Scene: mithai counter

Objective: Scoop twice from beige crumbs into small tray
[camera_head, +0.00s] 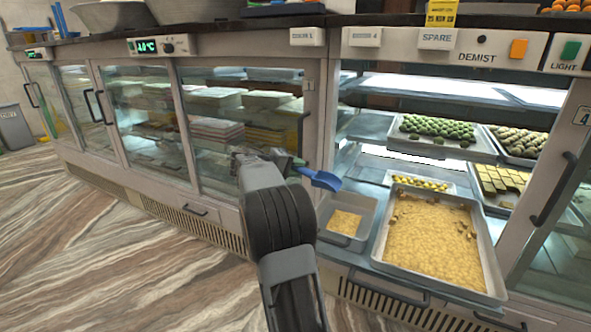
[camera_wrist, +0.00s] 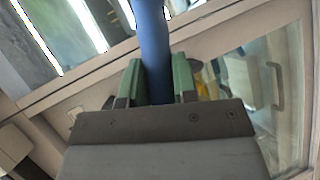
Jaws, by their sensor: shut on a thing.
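My gripper (camera_wrist: 157,85) is shut on the handle of a blue scoop (camera_wrist: 151,40), between its green fingers. In the head view the blue scoop (camera_head: 322,180) points right, its bowl above the left edge of the small tray (camera_head: 326,205). I cannot tell whether anything lies in the bowl. The small tray holds a patch of beige crumbs (camera_head: 345,222). To its right stands the large tray (camera_head: 376,250), filled with beige crumbs (camera_head: 430,240), with some darker lumps near its far edge and right side. The gripper itself is partly hidden behind my arm in the head view.
The trays stand in an open counter bay. Behind them are a tray of green sweets (camera_head: 437,130) and a tray of yellow square sweets (camera_head: 497,182). A shelf and the bay's frame lie above. Closed glass doors (camera_head: 240,120) are at left. The floor at left is clear.

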